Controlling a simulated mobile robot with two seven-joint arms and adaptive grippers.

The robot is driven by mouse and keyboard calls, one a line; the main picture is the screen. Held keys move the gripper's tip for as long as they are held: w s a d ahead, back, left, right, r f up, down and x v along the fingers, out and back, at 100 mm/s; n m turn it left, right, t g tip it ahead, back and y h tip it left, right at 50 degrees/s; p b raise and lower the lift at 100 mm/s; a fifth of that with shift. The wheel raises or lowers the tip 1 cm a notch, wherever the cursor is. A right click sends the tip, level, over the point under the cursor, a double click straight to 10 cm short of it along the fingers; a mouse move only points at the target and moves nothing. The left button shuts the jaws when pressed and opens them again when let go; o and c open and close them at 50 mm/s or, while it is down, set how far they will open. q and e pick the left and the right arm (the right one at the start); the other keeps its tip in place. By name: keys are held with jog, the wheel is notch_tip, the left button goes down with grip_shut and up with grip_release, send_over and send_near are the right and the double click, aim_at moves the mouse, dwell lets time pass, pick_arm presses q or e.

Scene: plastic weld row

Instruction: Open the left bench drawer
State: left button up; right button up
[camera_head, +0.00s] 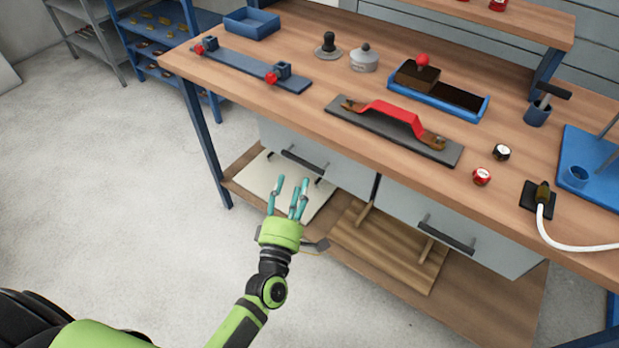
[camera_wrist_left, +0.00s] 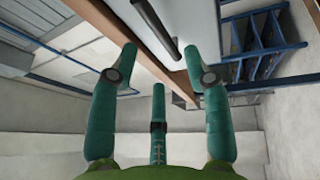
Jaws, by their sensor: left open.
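The left bench drawer (camera_head: 336,167) is a light grey front under the wooden benchtop in the head view. It looks shut. Its dark bar handle (camera_head: 303,161) runs across the front, and the handle also shows in the left wrist view (camera_wrist_left: 155,27), near the top. My left gripper (camera_head: 290,186) is open and empty, with teal fingers pointing up toward the drawer, just below and in front of the handle. In the left wrist view its fingers (camera_wrist_left: 160,62) are spread, and the handle lies beyond them, apart from them. My right gripper is not in view.
A second grey drawer (camera_head: 450,222) with a dark handle is to the right. The benchtop (camera_head: 300,110) holds a red part on a grey board (camera_head: 393,132), a blue tray and other tools. A lower shelf (camera_head: 375,265) holds boards. The floor at left is clear.

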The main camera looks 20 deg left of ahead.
aim_at(300, 162)
pick_arm(q)
jog(key=w, duration=0.2)
jog(key=w+r, duration=0.1)
jog(key=w, duration=0.3)
jog(key=shift+w+a+r, duration=0.15)
jog(key=shift+w+a, duration=0.1)
jog(key=shift+w, duration=0.15)
grip_shut()
